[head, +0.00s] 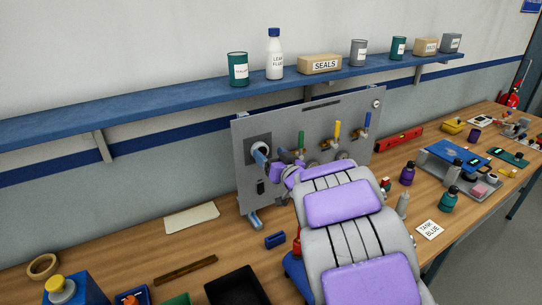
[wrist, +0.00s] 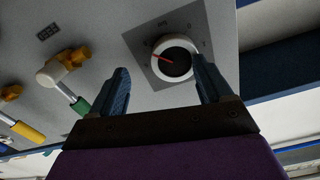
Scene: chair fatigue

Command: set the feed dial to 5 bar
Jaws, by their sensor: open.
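The feed dial (wrist: 173,57) is a round dark knob with a pale rim and a red pointer line, set on a dark square plate on the grey panel. In the wrist view its pointer aims left and slightly up; the scale marks are too small to read. My gripper (wrist: 160,63) is open, with one blue finger on each side of the dial. I cannot tell whether either finger touches it. In the head view the dial (head: 260,148) shows at the panel's left, partly covered by my gripper (head: 268,158).
The grey panel (head: 320,115) also carries brass valves with green (head: 301,139), yellow (head: 337,129) and blue (head: 367,121) handles right of the dial. A blue shelf (head: 200,95) with containers hangs above. The wooden bench (head: 130,255) holds a dark blue cylinder (head: 275,240) and other items.

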